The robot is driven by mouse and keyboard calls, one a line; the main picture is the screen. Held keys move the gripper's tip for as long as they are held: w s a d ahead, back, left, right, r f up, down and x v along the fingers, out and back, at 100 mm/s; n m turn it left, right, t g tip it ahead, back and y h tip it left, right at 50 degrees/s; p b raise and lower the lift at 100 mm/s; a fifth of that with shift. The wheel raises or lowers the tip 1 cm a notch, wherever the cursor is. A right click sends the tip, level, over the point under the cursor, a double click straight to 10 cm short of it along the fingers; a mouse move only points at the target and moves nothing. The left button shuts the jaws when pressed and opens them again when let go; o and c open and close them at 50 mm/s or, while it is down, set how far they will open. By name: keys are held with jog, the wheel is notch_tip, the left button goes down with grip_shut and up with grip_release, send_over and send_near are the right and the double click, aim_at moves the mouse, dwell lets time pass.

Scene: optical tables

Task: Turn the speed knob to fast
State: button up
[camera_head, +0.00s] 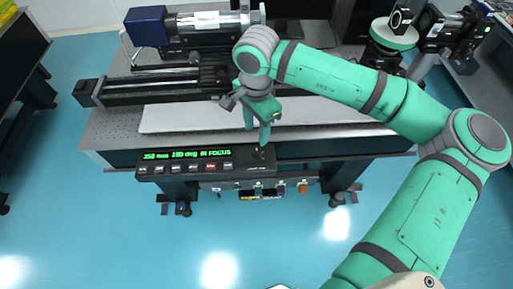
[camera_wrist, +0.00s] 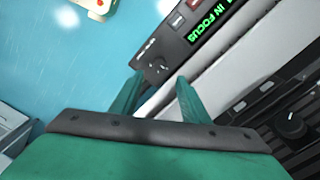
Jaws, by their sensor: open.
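The black control panel (camera_head: 210,168) hangs along the table's front edge, with a green lit display (camera_head: 187,155) reading IN FOCUS and a row of buttons below it. My gripper (camera_head: 258,143) is above the panel's right end and points down at it. In the wrist view the two green fingers of my gripper (camera_wrist: 160,78) are spread apart with nothing between them. Just beyond the fingertips is the panel's end (camera_wrist: 160,52), with small controls and marks. The speed knob is too small to make out surely, and its setting cannot be read.
The optical table (camera_head: 110,130) carries a long black rail (camera_head: 150,85) and a blue-ended instrument (camera_head: 147,27) behind my gripper. A dark round knob (camera_wrist: 290,124) shows at right in the wrist view. Coloured items hang below the panel. The blue floor (camera_head: 120,240) in front is clear.

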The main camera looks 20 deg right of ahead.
aim_at(256, 151)
notch_tip(256, 151, down, 11)
jog(key=shift+r, duration=0.15)
dwell(0.4)
jog(key=shift+c, duration=0.4)
jog(key=shift+w, duration=0.1)
jog(key=c, duration=1)
